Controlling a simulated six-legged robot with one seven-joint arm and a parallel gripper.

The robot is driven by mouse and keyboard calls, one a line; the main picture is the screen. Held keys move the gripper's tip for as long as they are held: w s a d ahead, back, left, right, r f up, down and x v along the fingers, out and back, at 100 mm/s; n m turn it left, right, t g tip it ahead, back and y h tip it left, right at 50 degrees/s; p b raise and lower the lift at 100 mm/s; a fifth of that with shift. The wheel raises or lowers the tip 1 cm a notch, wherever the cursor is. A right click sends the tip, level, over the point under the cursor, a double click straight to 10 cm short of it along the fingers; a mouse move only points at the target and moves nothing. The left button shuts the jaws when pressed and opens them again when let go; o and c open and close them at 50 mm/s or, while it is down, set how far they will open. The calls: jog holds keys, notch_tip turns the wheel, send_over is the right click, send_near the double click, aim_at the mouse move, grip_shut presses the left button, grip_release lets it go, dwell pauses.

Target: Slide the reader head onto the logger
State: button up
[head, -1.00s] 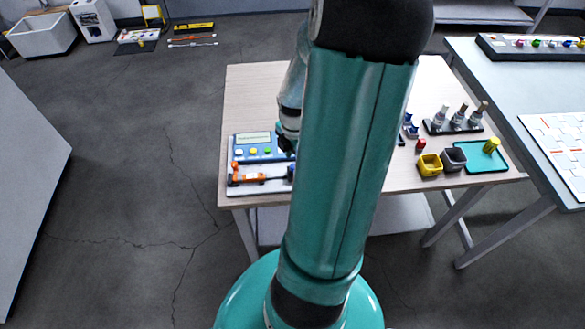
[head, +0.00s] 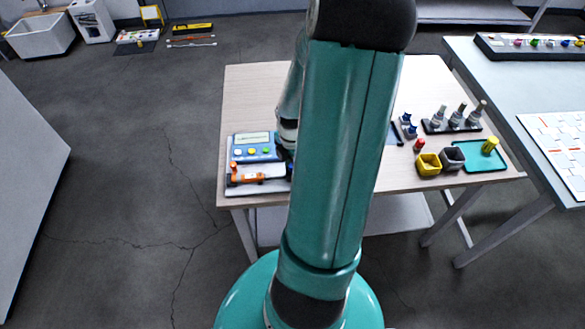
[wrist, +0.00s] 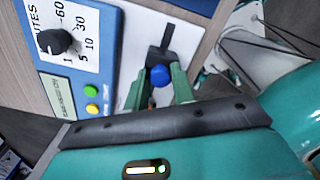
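A blue device (head: 262,152) with a display and coloured buttons lies at the table's near left; the wrist view shows its dial panel (wrist: 84,38). Beside it, an orange part (head: 235,172) lies on a pale plate (head: 262,188). In the wrist view, a dark forked piece (wrist: 158,55) with a round blue part (wrist: 160,76) lies over the plate. My gripper (wrist: 159,80) has its two fingers on either side of the blue part; whether they touch it is unclear. I cannot tell which piece is the reader head and which the logger. My arm hides the gripper in the head view.
The table's back left is clear. A second table (head: 500,85) stands at the right.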

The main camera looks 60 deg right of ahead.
jog(key=shift+c, duration=1.2)
